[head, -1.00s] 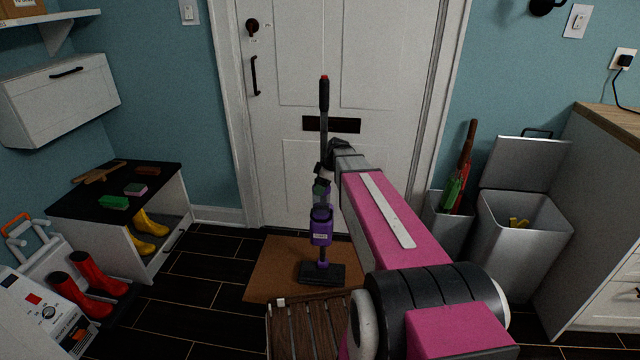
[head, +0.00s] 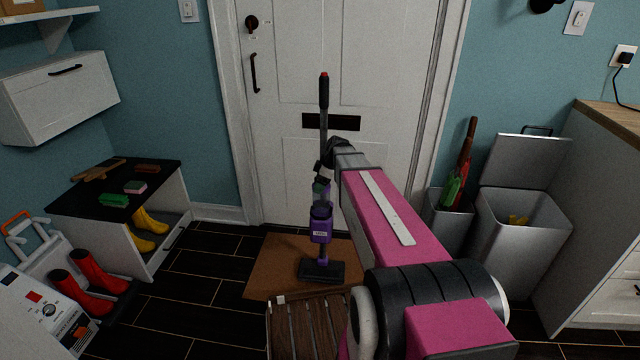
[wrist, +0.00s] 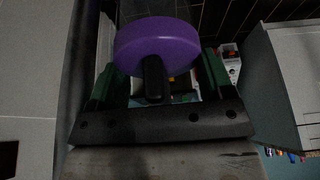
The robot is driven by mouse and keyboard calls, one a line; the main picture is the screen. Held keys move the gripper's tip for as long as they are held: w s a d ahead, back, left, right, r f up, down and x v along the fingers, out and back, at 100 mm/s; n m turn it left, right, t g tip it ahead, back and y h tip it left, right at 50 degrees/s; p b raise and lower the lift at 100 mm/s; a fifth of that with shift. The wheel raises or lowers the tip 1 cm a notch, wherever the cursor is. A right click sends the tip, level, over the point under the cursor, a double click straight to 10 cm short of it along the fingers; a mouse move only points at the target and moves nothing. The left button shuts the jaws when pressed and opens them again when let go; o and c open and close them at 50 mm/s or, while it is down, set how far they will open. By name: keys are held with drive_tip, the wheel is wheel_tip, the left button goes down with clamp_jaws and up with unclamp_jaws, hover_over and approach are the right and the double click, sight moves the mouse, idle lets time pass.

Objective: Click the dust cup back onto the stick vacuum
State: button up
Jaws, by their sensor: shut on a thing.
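The stick vacuum (head: 323,125) stands upright on the mat in front of the door, with a red-tipped dark handle, purple body parts and a dark floor head (head: 322,270). My gripper (head: 320,189) is at its middle, with green fingers. It is shut on a purple part that I take to be the dust cup. In the wrist view this dust cup (wrist: 157,38) is a round purple shape with a black grip between the fingers. A labelled purple section (head: 321,231) shows just below my gripper. Whether the cup touches its seat cannot be told.
A brown doormat (head: 270,270) lies under the vacuum, with a slatted wooden piece (head: 305,325) nearer me. A bench with yellow boots (head: 145,235) and red boots (head: 85,282) are left. An open grey bin (head: 520,250) is right. Dark floor is clear left of the mat.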

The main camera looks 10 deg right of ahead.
drive_tip(key=shift+f, duration=1.1)
idle(2.1)
drive_tip(key=o, duration=1.2)
drive_tip(key=shift+o, duration=0.2)
drive_tip(key=shift+r, duration=0.2)
drive_tip(key=shift+r, duration=2.75)
drive_tip(key=shift+s, duration=0.1)
